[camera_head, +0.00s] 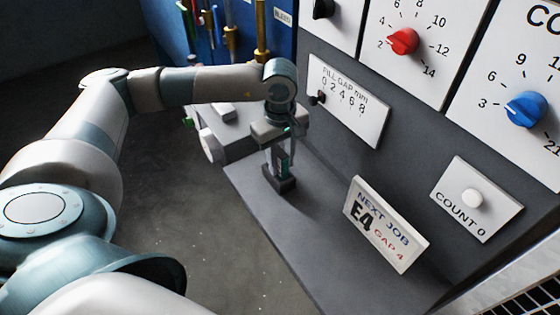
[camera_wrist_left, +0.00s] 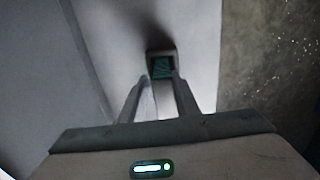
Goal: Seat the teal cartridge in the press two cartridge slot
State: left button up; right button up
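My left gripper (camera_head: 280,163) points down at the end of its arm, over the left part of the grey press shelf. The teal cartridge (camera_head: 283,162) shows upright between its fingers, its lower end at a small dark slot block (camera_head: 282,184) on the shelf. In the left wrist view, the teal cartridge (camera_wrist_left: 163,67) shows at the tips of the left gripper (camera_wrist_left: 163,82), framed by the block. I cannot tell whether the fingers touch it or how deep it sits. My right gripper is not in view.
A grey panel behind the shelf carries a fill gap scale (camera_head: 347,103), a red knob (camera_head: 403,41), a blue knob (camera_head: 525,109) and a counter plate (camera_head: 478,200). A "NEXT JOB E4 GAP 4" sign (camera_head: 385,224) stands on the shelf.

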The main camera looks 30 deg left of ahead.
pick_arm(q)
jog(key=shift+s+f, duration=0.7)
jog(key=shift+f, duration=0.05)
jog(key=shift+w+r+p, duration=0.15)
jog(key=shift+r+p, duration=0.5)
jog(key=shift+p, duration=0.4)
jog(key=shift+w+r+b, duration=0.1)
jog(key=shift+w+b, duration=0.05)
jog(key=shift+b, duration=0.25)
notch_tip(320, 180, up, 11)
jog(key=b, duration=0.4)
jog(key=shift+w+a+r, duration=0.1)
jog(key=shift+a+r, duration=0.05)
jog(key=shift+r, duration=0.45)
